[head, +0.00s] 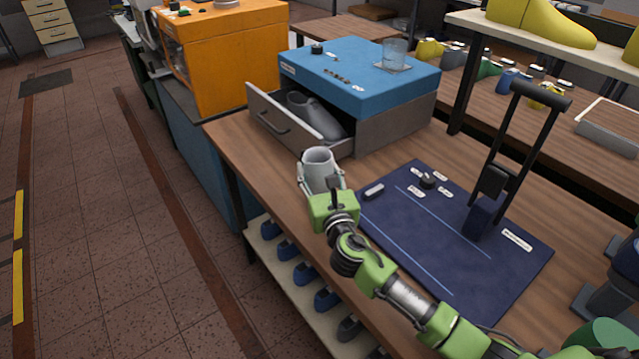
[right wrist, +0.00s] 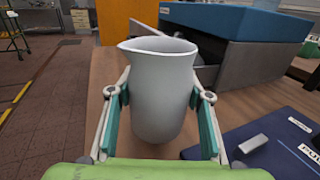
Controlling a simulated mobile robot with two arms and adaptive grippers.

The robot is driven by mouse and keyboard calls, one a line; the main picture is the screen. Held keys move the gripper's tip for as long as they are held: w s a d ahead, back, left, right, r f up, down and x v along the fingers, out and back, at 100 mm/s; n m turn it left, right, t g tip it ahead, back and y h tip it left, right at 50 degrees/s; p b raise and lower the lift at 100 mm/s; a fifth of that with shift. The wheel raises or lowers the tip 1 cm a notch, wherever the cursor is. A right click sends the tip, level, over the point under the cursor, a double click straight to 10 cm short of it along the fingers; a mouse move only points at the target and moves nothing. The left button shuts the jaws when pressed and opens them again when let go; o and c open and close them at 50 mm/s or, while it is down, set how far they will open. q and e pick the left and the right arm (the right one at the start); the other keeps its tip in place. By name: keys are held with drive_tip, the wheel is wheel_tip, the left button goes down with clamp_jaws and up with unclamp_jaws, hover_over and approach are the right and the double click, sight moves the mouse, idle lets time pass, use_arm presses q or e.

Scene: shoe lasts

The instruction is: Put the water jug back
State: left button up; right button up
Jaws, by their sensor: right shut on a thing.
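The water jug (head: 318,168) is a pale grey, open-topped vessel with a pouring lip. In the right wrist view the jug (right wrist: 160,92) stands upright between the two fingers, its lip towards the upper left. My right gripper (head: 321,186) is shut around the jug's sides; it also shows in the right wrist view (right wrist: 160,112). The jug is over the wooden workbench, near its left edge and in front of the open drawer. I cannot tell whether its base touches the wood. My left gripper is not in view.
The workbench (head: 228,142) carries a blue-topped box (head: 350,88) with a pulled-out drawer (head: 282,124) holding a grey shoe last (head: 315,114). A clear glass (head: 395,54) stands on top.

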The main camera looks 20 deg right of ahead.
drive_tip(key=shift+w+d+f, duration=0.15)
drive_tip(key=shift+f, duration=0.1)
drive_tip(key=shift+w+d+f+b, duration=0.1)
drive_tip(key=shift+f+b, duration=0.2)
drive_tip(key=shift+f, duration=0.6)
drive_tip(key=shift+w+d+f+b, duration=0.1)
drive_tip(key=shift+f+b, duration=0.15)
drive_tip(key=shift+f, duration=0.65)
drive_tip(key=shift+f, duration=0.15)
drive_tip(key=o, duration=1.3)
